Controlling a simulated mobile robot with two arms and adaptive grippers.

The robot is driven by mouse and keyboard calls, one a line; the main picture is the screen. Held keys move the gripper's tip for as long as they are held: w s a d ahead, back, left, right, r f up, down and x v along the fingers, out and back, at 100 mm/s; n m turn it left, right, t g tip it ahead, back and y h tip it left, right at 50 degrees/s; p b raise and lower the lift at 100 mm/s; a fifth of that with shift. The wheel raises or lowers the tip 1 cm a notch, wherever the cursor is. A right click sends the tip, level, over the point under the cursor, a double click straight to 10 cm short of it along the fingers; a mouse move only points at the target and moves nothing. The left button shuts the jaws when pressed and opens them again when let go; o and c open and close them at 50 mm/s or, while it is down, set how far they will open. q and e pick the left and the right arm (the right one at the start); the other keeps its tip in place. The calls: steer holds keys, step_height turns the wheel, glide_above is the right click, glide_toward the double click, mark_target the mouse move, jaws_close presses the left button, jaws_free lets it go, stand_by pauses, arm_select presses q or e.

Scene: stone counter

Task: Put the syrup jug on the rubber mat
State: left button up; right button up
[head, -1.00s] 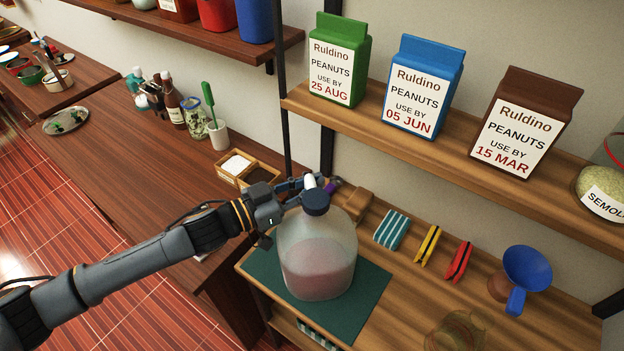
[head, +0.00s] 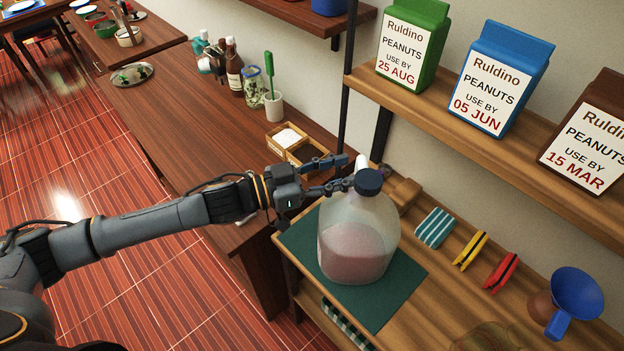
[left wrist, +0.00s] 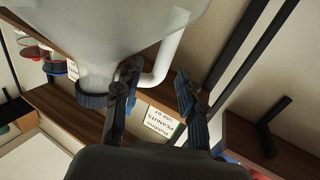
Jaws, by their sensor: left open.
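The syrup jug (head: 358,245), clear with pink liquid low inside and a dark blue cap, stands upright on the dark green rubber mat (head: 310,250). The top of its white handle shows behind the cap. My left gripper (head: 347,172) is open at the handle, beside the jug's neck. In the left wrist view the jug (left wrist: 150,22) appears upside down, with the white handle between the parted fingers of the left gripper (left wrist: 160,82). Whether a finger touches the handle is unclear. My right gripper is not in view.
Right of the mat lie a striped cloth (head: 434,228), a yellow clip (head: 470,250), a red clip (head: 501,272) and a blue funnel (head: 577,295). Peanut cartons (head: 498,80) stand on the shelf above. A wooden box (head: 290,140) sits on the counter behind.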

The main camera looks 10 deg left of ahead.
arm_select(q)
steer(key=b+v, duration=0.1)
steer(key=v, duration=0.6)
steer(key=shift+b, duration=0.3)
